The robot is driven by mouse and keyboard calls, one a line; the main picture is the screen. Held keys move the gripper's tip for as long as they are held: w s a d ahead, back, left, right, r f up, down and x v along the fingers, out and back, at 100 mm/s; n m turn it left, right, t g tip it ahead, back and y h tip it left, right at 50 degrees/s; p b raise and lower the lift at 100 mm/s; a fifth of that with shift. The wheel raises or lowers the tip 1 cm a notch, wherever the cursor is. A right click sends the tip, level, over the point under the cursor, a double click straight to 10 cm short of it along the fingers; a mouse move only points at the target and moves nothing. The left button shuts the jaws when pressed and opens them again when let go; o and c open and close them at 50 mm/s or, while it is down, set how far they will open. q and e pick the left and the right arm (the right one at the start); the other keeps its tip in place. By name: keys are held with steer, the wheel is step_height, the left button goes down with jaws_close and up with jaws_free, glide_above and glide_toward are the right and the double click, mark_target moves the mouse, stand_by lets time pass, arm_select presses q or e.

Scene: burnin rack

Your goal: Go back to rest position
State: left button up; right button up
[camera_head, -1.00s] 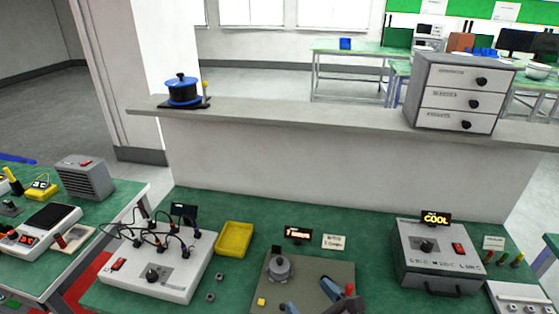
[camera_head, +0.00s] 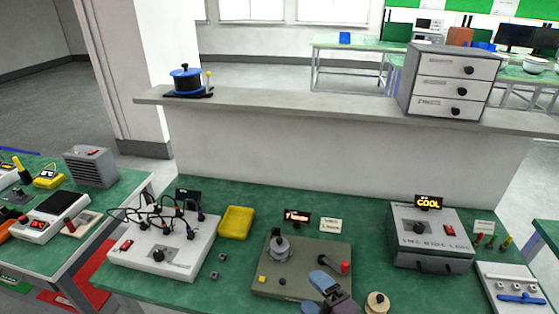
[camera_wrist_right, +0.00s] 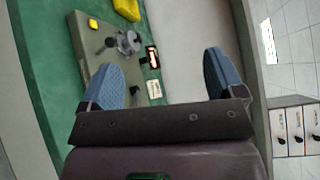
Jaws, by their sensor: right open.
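My right gripper (camera_head: 316,295) shows at the bottom of the head view, over the front edge of the grey-olive fixture plate (camera_head: 330,260). Its blue fingers are apart with nothing between them, as the right wrist view also shows (camera_wrist_right: 160,80). The plate carries a grey round clamp (camera_head: 279,249), a red-tipped lever and a yellow button. In the wrist view, the clamp (camera_wrist_right: 128,43) lies beyond the fingers. My left gripper is not in view.
On the green bench are a white wired unit (camera_head: 165,250), a yellow tray (camera_head: 236,222), a grey box with a "COOL" display (camera_head: 430,238) and a white rack (camera_head: 515,286). A tan round piece (camera_head: 377,303) is right of my gripper. A ledge holds a blue pot (camera_head: 187,80) and drawers (camera_head: 450,82).

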steer(key=s+d+f+n+g+h+b, duration=0.1)
steer(key=s+d+f+n+h+b, duration=0.4)
steer(key=d+f, duration=0.5)
steer(key=s+d+f+n+g+h+b, duration=0.1)
steer(key=s+d+f+n+h+b, duration=0.3)
steer(key=s+d+f+n, duration=0.4)
step_height(320, 180, down, 4)
steer(key=shift+d+f+n+g+h+b, duration=0.35)
steer(key=shift+d+n+h, duration=0.3)
steer(key=shift+d, duration=0.5)
steer(key=shift+r, duration=0.1)
